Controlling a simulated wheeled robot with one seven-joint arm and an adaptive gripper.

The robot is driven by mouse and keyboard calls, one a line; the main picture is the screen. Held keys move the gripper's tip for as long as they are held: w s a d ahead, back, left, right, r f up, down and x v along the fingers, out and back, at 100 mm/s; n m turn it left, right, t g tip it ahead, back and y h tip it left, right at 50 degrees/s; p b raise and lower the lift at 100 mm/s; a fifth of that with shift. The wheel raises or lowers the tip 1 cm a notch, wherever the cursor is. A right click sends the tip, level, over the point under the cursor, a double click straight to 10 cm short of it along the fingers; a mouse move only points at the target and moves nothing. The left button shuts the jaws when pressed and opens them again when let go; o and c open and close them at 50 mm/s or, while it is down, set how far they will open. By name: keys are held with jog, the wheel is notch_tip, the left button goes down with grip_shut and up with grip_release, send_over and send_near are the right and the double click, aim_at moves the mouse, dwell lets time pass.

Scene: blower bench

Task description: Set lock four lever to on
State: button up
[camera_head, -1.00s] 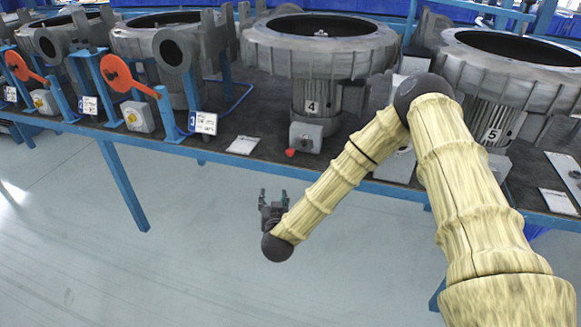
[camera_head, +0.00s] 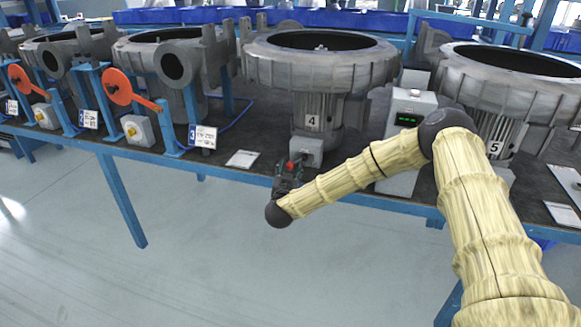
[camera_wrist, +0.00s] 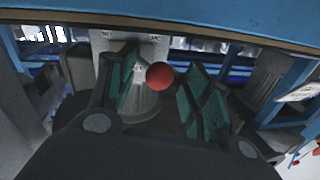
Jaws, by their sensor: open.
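The number 4 blower (camera_head: 318,75) stands on the bench, with a grey lock box (camera_head: 308,150) at its foot. The lock's red-tipped lever (camera_head: 290,164) sticks out at the box's lower left. My gripper (camera_head: 289,172) is right at this lever, below and in front of the box, and partly hides it. In the wrist view the red ball end (camera_wrist: 159,75) shows between the open fingers (camera_wrist: 160,90). I cannot tell whether a finger touches it. The grey box (camera_wrist: 128,45) shows behind, and the lever's shaft is mostly hidden.
The bench's blue front edge (camera_head: 240,176) runs just behind my gripper. A flat white card (camera_head: 242,159) lies left of the box. A grey control cabinet (camera_head: 402,135) with a green display stands to the right. Blowers with orange discs (camera_head: 117,86) stand left. The floor in front is clear.

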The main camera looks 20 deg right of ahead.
jog(key=shift+x, duration=1)
grip_shut()
jog(key=shift+r, duration=0.1)
